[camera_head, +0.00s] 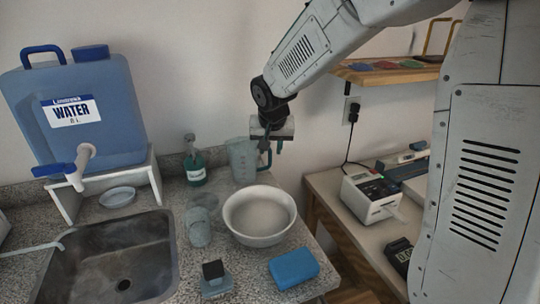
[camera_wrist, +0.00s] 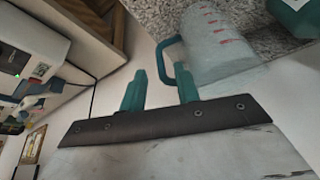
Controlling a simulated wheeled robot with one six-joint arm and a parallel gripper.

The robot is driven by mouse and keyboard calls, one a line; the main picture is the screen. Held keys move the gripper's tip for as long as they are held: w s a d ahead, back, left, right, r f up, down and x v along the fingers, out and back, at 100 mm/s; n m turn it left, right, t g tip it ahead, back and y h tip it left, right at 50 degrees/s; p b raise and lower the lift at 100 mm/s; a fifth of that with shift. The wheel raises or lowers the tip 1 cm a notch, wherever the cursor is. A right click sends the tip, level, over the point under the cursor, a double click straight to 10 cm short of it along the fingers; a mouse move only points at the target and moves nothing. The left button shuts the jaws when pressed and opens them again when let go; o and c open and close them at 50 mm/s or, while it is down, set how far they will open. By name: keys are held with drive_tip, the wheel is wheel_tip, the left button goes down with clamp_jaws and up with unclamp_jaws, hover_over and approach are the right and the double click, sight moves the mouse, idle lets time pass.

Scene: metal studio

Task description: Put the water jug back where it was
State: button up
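The water jug looks to be the clear jug (camera_head: 242,160) with a teal handle, upright on the counter at the back, just behind the white bowl. It also shows in the wrist view (camera_wrist: 215,45), with red marks on its side and its handle towards my fingers. My gripper (camera_head: 270,143) hangs at the jug's upper right, by the handle. In the wrist view, its two teal fingers (camera_wrist: 160,88) are apart with nothing seen between them. The handle appears just beyond the right finger; whether they touch I cannot tell.
A white bowl (camera_head: 259,215), a blue sponge (camera_head: 294,268), a clear glass (camera_head: 199,226) and a teal bottle (camera_head: 195,166) crowd the counter. A blue water tank (camera_head: 105,125) stands on a white rack left, above the sink (camera_head: 85,262). A lower desk holds a white device (camera_head: 371,196).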

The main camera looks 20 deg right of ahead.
drive_tip(key=d+v, duration=0.1)
drive_tip(key=v, duration=0.6)
drive_tip(key=s+d+n+g+y, duration=0.1)
drive_tip(key=s+n+g, duration=0.2)
drive_tip(key=s, duration=2.9)
drive_tip(key=shift+s+d+r+n, duration=0.15)
drive_tip(key=shift+s+r+n, duration=0.15)
drive_tip(key=shift+n, duration=0.3)
drive_tip(key=shift+o, duration=0.5)
drive_tip(key=shift+s, duration=0.15)
